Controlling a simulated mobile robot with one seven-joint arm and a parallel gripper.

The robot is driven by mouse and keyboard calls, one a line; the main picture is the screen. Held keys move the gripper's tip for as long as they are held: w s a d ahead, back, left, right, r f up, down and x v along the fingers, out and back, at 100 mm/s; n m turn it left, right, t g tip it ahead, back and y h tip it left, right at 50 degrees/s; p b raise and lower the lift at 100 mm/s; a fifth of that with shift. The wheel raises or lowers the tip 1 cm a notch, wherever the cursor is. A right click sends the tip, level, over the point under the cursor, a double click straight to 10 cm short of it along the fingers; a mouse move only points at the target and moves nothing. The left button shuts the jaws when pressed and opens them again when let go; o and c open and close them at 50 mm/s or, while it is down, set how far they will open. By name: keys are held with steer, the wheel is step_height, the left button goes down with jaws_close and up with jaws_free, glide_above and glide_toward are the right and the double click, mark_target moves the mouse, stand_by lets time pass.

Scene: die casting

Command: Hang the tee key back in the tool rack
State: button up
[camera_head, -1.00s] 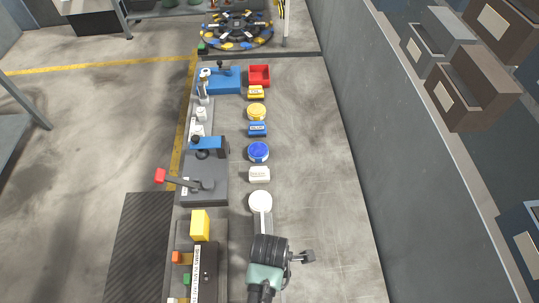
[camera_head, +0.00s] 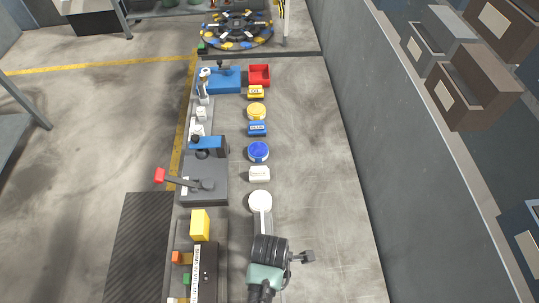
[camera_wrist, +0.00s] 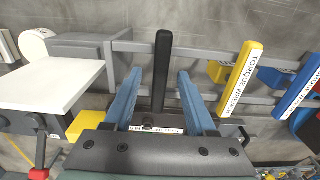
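In the wrist view my gripper (camera_wrist: 160,95) has two blue fingers standing apart. A black bar (camera_wrist: 162,65), possibly the tee key, stands between them with a gap on each side. Its lower end is near a white label (camera_wrist: 155,129), whose text I cannot read fully. The grey rails (camera_wrist: 215,54), which may belong to the tool rack, run behind the bar. I cannot tell whether the bar hangs on them. In the head view my wrist hides the fingers and the key.
Yellow (camera_wrist: 241,80) and blue (camera_wrist: 295,100) labelled bars stand to the right in the wrist view; the yellow one reads torque wrench. A white block (camera_wrist: 50,85) is at left. In the head view, tubs and boxes line the bench, whose right side (camera_head: 315,170) is clear.

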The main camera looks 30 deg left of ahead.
step_height(320, 180, up, 13)
steer(key=b, duration=0.1)
stand_by(0.6)
